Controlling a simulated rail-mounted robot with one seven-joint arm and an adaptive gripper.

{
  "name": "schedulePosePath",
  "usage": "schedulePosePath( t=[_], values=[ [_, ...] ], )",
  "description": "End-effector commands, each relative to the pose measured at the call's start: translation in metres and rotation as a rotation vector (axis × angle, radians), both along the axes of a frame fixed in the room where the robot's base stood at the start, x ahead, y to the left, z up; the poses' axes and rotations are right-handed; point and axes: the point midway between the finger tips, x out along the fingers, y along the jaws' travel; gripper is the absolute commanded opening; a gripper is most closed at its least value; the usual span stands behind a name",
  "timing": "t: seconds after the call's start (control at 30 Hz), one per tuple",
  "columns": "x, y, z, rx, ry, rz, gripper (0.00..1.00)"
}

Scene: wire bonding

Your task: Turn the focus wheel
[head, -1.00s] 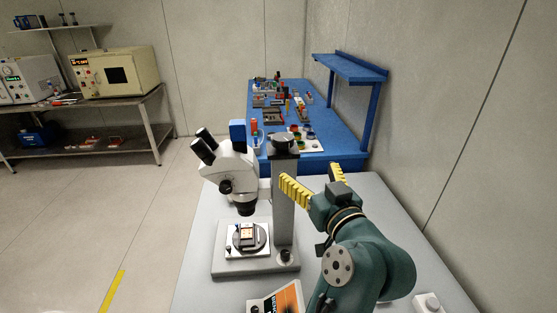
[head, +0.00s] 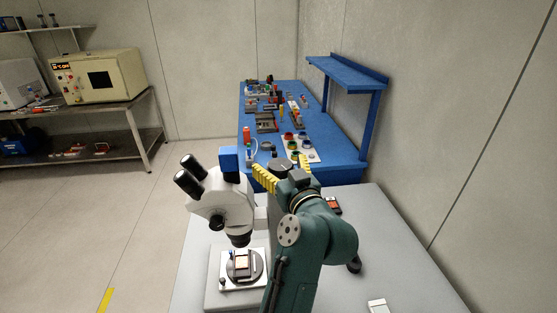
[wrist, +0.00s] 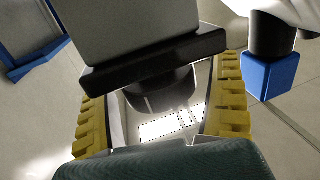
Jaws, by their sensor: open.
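The microscope (head: 213,195) stands on the grey table, its white head with two dark eyepieces at left. A dark round wheel (head: 280,167) sits at the top of its column; I take it as the focus wheel. My gripper (head: 285,171) is open, with its yellow ribbed fingers on either side of the wheel. In the wrist view the wheel (wrist: 162,93) lies between the open fingers, beside a black plate (wrist: 150,62) on the grey column (wrist: 130,25). Gaps show on both sides, so the fingers appear not to touch it. My arm hides most of the column in the head view.
A blue block (head: 229,160) stands on the microscope head, close to the left finger. A stage with a small part (head: 242,263) lies under the lens. A blue bench (head: 340,157) with several small items is behind. The grey table (head: 400,235) is mostly clear at right.

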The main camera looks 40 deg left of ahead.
Motion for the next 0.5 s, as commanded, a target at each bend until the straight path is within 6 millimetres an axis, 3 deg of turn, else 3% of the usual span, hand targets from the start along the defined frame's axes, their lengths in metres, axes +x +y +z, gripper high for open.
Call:
schedulePosePath(
  t=[0.17, 0.5],
  values=[
    [0.0000, -0.0001, -0.0001, 0.000, 0.000, 0.000, 0.89],
    [0.0000, -0.0004, 0.0002, 0.001, 0.000, 0.000, 0.28]
  ],
)
